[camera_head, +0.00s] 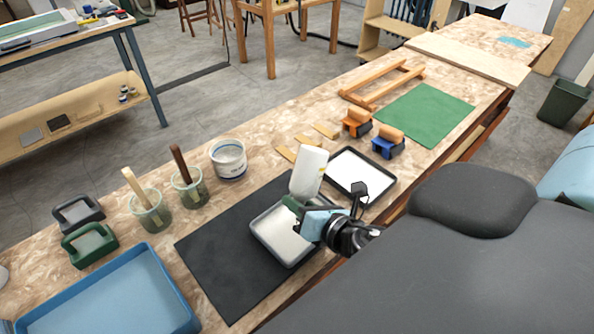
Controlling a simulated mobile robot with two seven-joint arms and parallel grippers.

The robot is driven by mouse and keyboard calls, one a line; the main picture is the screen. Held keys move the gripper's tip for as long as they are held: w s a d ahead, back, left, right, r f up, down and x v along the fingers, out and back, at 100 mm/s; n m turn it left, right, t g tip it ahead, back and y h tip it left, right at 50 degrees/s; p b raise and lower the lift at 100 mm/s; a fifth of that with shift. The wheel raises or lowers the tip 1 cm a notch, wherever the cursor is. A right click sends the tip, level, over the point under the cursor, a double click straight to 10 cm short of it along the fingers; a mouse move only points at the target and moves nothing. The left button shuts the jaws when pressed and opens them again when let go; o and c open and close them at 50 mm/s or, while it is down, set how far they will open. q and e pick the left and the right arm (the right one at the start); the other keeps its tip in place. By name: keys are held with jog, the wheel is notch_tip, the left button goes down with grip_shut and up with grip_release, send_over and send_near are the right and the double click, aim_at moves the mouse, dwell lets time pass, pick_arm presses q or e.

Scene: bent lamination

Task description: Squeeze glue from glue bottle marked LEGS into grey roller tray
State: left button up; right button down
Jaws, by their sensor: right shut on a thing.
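My right gripper (312,217) is shut on a white glue bottle (309,170). The bottle is tipped upside down, leaning a little, with its body up and its green cap end down at the gripper. No marking on it can be read from here. The grey roller tray (262,237) lies on a black mat directly below the bottle and gripper. Its inside looks pale; the gripper hides part of it. I cannot tell whether glue is flowing. My left gripper is not in view.
A dark tray with a white inside (357,170) stands just right of the bottle. Two cups with brushes (150,212) and a white tub (229,158) stand left. A blue tray (110,295) is at the front left. Bare black mat (215,245) lies left of the grey tray.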

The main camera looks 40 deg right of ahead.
aim_at(301, 185)
jog(key=shift+r, duration=0.1)
